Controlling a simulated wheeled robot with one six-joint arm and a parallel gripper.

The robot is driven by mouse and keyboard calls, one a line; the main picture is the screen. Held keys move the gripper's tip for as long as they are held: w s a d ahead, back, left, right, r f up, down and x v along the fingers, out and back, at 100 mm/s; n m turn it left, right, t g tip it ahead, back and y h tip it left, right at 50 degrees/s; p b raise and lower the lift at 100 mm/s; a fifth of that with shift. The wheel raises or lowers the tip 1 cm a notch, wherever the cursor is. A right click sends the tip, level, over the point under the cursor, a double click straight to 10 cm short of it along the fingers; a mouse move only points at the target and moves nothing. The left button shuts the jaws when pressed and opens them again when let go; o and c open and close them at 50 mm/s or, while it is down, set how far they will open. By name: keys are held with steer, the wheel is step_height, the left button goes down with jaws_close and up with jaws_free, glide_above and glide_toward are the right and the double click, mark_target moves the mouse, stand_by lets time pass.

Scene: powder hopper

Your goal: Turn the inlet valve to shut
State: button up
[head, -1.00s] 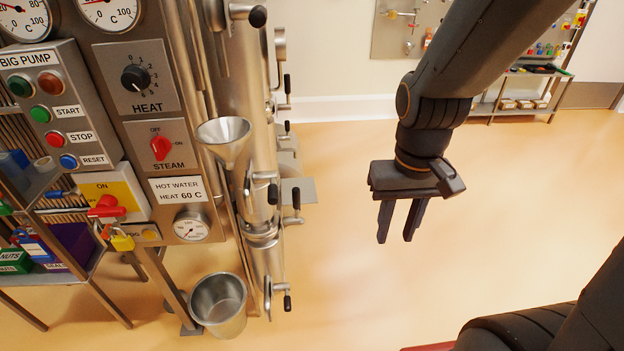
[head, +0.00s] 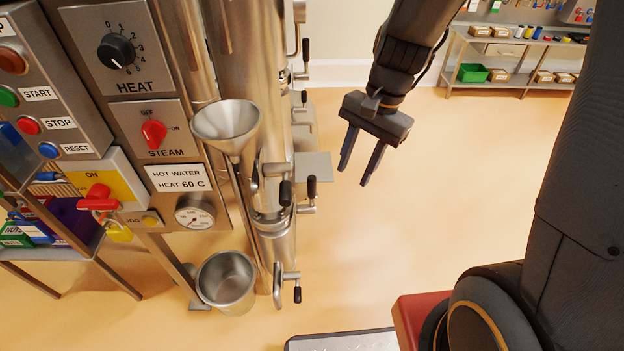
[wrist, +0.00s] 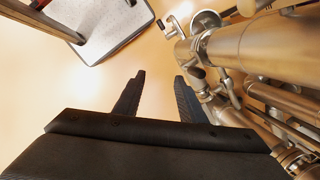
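A steel pipe column (head: 235,50) stands left of centre in the head view, with several black-gripped valve handles. One handle (head: 286,190) is beside the funnel's stem, one (head: 311,188) is just right of it, and one (head: 297,293) is near the bottom. I cannot tell which is the inlet valve. My gripper (head: 357,172) hangs right of the column, fingers apart, empty and touching nothing. In the wrist view my gripper (wrist: 160,80) has floor between its fingers, with valve fittings (wrist: 196,72) beyond and right of them.
A steel funnel (head: 226,120) and a bucket (head: 226,280) are at the column's left. The control panel (head: 120,60) is farther left. A red block (head: 408,315) and a grey-topped platform (head: 340,342) are low in front. Open floor lies to the right.

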mark_target(315, 176)
steer(key=w+a+f+m, duration=0.1)
steer(key=w+a+m, duration=0.1)
steer(key=w+a+f+m+y, duration=0.1)
steer(key=w+a+f+m, duration=0.1)
steer(key=w+a+f+m+y, duration=0.1)
steer(key=w+a+m, duration=0.1)
steer(key=w+m, duration=0.1)
steer(key=shift+f, duration=0.3)
steer(key=x, duration=0.7)
steer(key=shift+a+f, duration=0.15)
steer(key=shift+f, duration=0.05)
jaws_close()
